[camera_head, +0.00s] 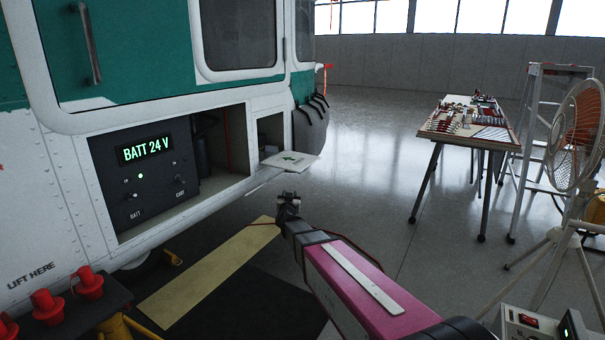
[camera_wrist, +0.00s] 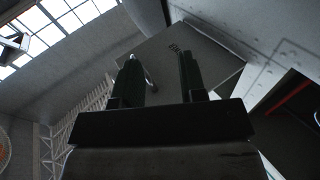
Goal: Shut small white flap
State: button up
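The small white flap (camera_head: 290,160) stands open on the helicopter's side, sticking out nearly level from below a small opening (camera_head: 270,133). A grey panel (camera_wrist: 165,42), apparently the flap's underside, shows beyond the fingers.
A lit battery panel (camera_head: 145,170) sits in a larger open bay left of the flap. Red caps (camera_head: 88,282) stand at the lower left. A table with parts (camera_head: 470,135), a ladder and a fan (camera_head: 577,135) are at the right. Floor between is clear.

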aim_at(292, 165)
jog(key=w+d+r+m+h, duration=0.2)
jog(key=h, duration=0.2)
jog(key=w+d+r+m+g+h, duration=0.1)
jog(key=w+d+r+m+h, duration=0.1)
jog(key=w+r+m+h, duration=0.1)
jog(key=w+d+r+m+h, duration=0.2)
jog(key=w+m+h, duration=0.1)
jog(key=h, duration=0.2)
jog(key=shift+w+d+r+g, duration=0.15)
jog(key=shift+w+r+g, duration=0.15)
jog(key=shift+g, duration=0.1)
jog(key=shift+s, duration=0.1)
grip_shut()
